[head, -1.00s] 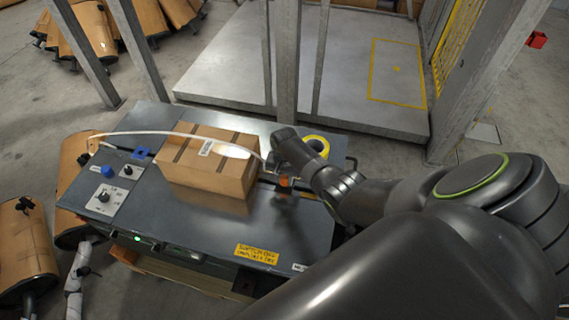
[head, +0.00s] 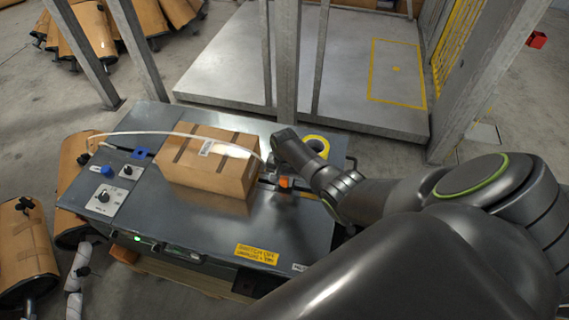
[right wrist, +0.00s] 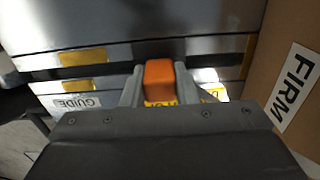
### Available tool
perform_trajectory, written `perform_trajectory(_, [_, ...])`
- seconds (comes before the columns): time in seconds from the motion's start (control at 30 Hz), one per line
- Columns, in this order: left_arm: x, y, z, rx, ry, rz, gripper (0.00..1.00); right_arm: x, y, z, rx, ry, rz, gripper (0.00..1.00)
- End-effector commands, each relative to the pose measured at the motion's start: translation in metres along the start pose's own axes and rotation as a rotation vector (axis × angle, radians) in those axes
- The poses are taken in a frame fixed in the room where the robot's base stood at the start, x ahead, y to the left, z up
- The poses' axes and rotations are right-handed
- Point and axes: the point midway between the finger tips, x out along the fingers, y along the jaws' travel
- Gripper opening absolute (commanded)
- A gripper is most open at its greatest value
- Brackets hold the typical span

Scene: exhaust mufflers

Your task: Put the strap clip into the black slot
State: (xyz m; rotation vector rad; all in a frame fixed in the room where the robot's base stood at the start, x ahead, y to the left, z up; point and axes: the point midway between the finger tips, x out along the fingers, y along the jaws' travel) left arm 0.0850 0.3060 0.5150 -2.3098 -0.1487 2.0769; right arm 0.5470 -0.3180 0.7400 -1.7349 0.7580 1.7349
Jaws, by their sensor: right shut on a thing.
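The strap clip, an orange block (right wrist: 159,80), sits between the two grey fingers of my right gripper (right wrist: 160,88), which is shut on it. In the head view the orange clip (head: 285,182) shows just below my right wrist, close over the grey table top, right of the carton. The black slot (right wrist: 130,54) appears as a dark band across the metal just beyond the clip in the right wrist view. I cannot tell whether the clip touches the slot. My left gripper is out of view.
A cardboard carton (head: 207,170) lies on the table (head: 200,222), with a white strap (head: 165,133) arching over it toward my right gripper. A yellow roll (head: 316,144) lies behind the wrist. Knobs (head: 103,197) are at the left. Steel posts (head: 285,60) stand behind.

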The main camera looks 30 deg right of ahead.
Motion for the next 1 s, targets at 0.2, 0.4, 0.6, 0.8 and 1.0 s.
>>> perform_trajectory(0.2, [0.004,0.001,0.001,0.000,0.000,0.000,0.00,0.005,0.000,0.000,0.000,0.000,0.000,0.07])
perform_trajectory(0.4, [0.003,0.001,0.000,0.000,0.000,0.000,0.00,0.004,0.000,0.000,0.000,0.000,-0.001,0.52])
perform_trajectory(0.6, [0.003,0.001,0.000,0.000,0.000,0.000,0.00,0.004,0.000,0.000,0.000,0.000,0.000,0.52])
perform_trajectory(0.8, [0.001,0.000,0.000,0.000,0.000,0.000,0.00,-0.002,0.000,0.000,0.000,0.001,-0.002,0.52])
perform_trajectory(1.0, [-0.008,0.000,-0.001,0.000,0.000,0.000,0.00,-0.028,0.000,0.000,-0.001,0.002,-0.002,0.52])
